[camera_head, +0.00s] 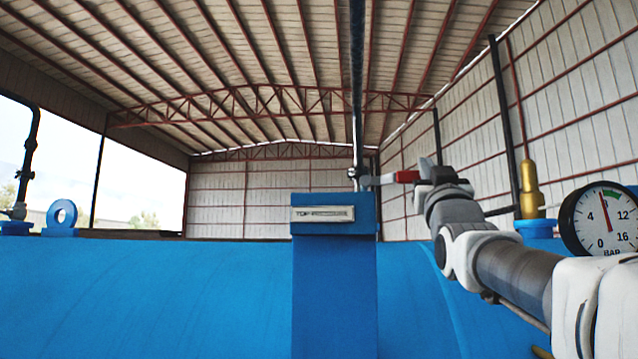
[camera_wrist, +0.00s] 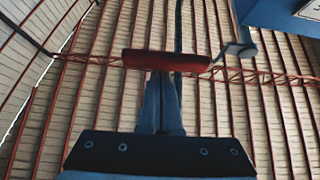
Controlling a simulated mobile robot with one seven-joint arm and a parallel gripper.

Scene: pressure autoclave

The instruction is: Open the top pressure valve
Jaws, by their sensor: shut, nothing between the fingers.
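The top pressure valve has a red lever handle (camera_head: 406,177) on a grey valve body (camera_head: 362,180), on a vertical pipe above a blue post. The lever points right, roughly level, in the head view. In the wrist view the red handle (camera_wrist: 150,60) lies crosswise just past my fingertips, and a grey stem (camera_wrist: 240,48) is at its right. My gripper (camera_head: 427,168) is at the lever's right end in the head view. In the wrist view its fingers (camera_wrist: 160,78) are together, with tips at or just behind the handle; contact is unclear.
A plate reading "TOP PRESSURE" (camera_head: 323,214) is on the blue post (camera_head: 333,290). A pressure gauge (camera_head: 603,219) and a brass fitting (camera_head: 530,190) stand at right on the blue vessel (camera_head: 150,290). A lifting ring (camera_head: 62,215) is at left. Space above the vessel is mostly open.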

